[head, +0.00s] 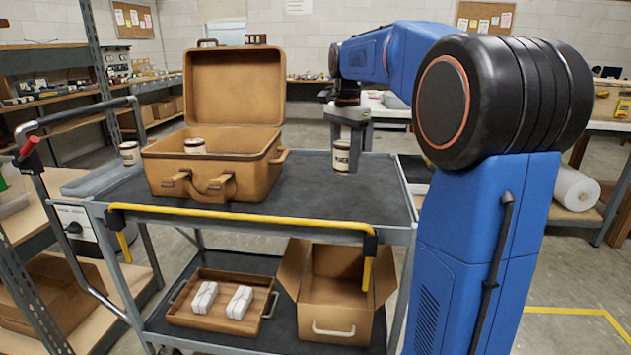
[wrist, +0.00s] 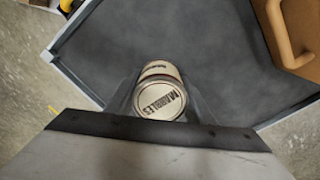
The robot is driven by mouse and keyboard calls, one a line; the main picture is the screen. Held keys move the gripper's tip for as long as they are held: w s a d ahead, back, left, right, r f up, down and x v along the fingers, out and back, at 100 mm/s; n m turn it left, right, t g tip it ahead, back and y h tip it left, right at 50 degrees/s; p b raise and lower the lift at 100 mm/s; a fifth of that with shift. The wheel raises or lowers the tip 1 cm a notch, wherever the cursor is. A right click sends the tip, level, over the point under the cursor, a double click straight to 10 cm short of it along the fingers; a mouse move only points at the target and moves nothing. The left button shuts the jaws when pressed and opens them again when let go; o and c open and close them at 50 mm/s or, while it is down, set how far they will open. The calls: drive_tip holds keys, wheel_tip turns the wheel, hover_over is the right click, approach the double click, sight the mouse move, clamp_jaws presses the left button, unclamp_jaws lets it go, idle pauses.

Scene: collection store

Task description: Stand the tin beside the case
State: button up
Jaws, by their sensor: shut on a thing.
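A tan open case (head: 210,168) with its lid up stands on the dark top of the trolley (head: 300,200). A cream tin with a dark rim (head: 195,146) shows inside it, and another tin (head: 129,153) stands to its left. My gripper (head: 347,150) is right of the case, shut on a cream tin (head: 341,157). In the wrist view this tin (wrist: 159,98) reads "MARBLES" on its lid and sits upright between the fingers. I cannot tell whether its base touches the trolley top. The case's edge (wrist: 285,35) shows at the wrist view's upper right.
The trolley top is clear between the case and the held tin, and in front of them. A yellow rail (head: 230,215) runs along its front edge. The lower shelf holds a brown tray (head: 220,319) with two white bundles and an open cardboard box (head: 335,295).

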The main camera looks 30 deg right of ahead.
sight(347, 142)
wheel_tip(347, 142, down, 3)
drive_tip(key=shift+s+d+r, duration=0.15)
drive_tip(key=shift+r, duration=0.05)
drive_tip(key=shift+f, duration=2.4)
drive_tip(key=shift+f, duration=0.1)
drive_tip(key=o, duration=1.3)
wheel_tip(347, 142, up, 12)
drive_tip(key=shift+r, duration=0.1)
